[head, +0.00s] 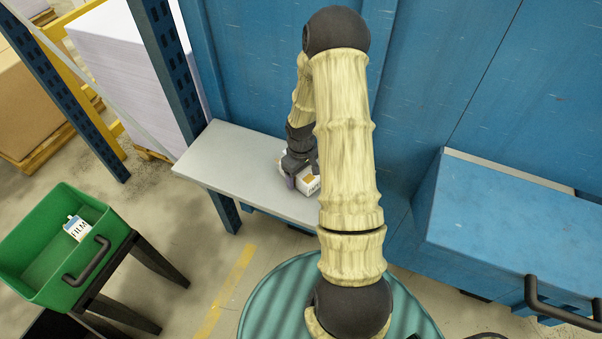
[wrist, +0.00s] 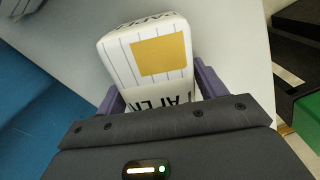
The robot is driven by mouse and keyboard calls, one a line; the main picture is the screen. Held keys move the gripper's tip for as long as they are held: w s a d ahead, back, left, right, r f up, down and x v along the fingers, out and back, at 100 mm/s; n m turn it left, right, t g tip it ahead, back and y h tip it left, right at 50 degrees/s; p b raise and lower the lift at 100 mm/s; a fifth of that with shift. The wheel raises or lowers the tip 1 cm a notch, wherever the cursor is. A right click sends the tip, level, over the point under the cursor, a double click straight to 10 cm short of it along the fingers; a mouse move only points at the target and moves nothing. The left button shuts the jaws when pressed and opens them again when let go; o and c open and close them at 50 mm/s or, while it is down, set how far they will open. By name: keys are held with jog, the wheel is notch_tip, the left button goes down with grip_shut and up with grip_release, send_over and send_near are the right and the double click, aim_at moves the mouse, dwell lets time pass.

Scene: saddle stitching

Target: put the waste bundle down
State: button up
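The waste bundle is a white, lined block (wrist: 118,55) with an orange-yellow patch and partly hidden black lettering that seems to read PAPER. In the wrist view it sits between the purple fingers of my gripper (wrist: 160,95), which press against its sides. In the head view my gripper (head: 300,178) is low over the pale grey shelf top (head: 225,155), with the bundle (head: 309,184) at its fingers. I cannot tell whether the bundle touches the shelf. My arm hides the shelf's right part.
A green bin (head: 45,225) on a dark stand holds a white and blue carton (head: 77,228) marked FILM. A blue cabinet (head: 510,220) stands at the right, with blue panels behind. The shelf top left of my gripper is clear.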

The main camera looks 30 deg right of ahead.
jog(key=shift+o, duration=0.7)
jog(key=shift+r, duration=0.25)
notch_tip(320, 180, up, 12)
jog(key=shift+f, duration=0.1)
